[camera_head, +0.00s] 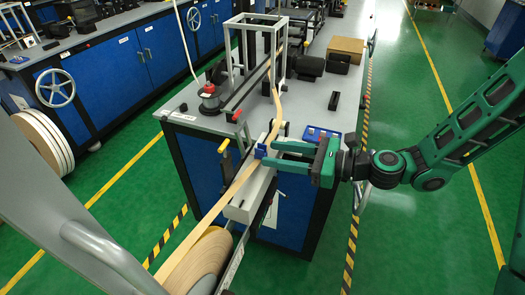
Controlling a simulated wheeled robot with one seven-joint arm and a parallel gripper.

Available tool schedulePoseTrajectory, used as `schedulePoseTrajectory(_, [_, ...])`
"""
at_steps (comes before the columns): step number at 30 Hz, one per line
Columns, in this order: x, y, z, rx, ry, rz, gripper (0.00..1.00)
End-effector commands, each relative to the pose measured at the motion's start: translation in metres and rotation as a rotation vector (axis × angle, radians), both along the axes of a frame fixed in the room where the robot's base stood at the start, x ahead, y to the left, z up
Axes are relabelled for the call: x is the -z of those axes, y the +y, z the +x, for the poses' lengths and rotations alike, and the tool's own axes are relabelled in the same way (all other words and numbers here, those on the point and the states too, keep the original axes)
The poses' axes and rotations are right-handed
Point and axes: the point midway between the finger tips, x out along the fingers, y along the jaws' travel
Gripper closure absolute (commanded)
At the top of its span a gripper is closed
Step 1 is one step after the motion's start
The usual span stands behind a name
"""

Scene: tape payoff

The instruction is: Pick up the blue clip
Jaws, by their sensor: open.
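The blue clip (259,151) is a small blue piece at the tan tape strip (236,186), above the white guide block (250,196). My gripper (270,154) reaches in from the right with its green fingers pointing left. The fingers are open, and their tips are close to the clip's right side. I cannot tell whether they touch it or how far the clip lies between them. Part of the clip's right side may be hidden by the fingertips.
A flat blue item (318,134) lies on the grey bench (195,110) just behind my gripper. A white frame (228,62) stands on the bench, with a cardboard box (346,49) behind. A tape roll (205,262) sits in front. The green floor at right is clear.

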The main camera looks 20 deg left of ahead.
Motion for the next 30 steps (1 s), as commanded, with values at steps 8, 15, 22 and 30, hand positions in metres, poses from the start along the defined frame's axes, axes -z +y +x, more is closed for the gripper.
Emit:
schedulePoseTrajectory(8, [0.004,0.035,0.004,-0.004,-0.002,0.0,0.58])
schedulePoseTrajectory(15, [0.006,0.05,0.006,-0.001,-0.002,0.0,0.58])
schedulePoseTrajectory(22, [0.006,0.05,0.006,-0.001,-0.002,0.0,0.67])
schedulePoseTrajectory(30, [0.006,0.049,0.006,-0.001,-0.002,0.0,1.0])
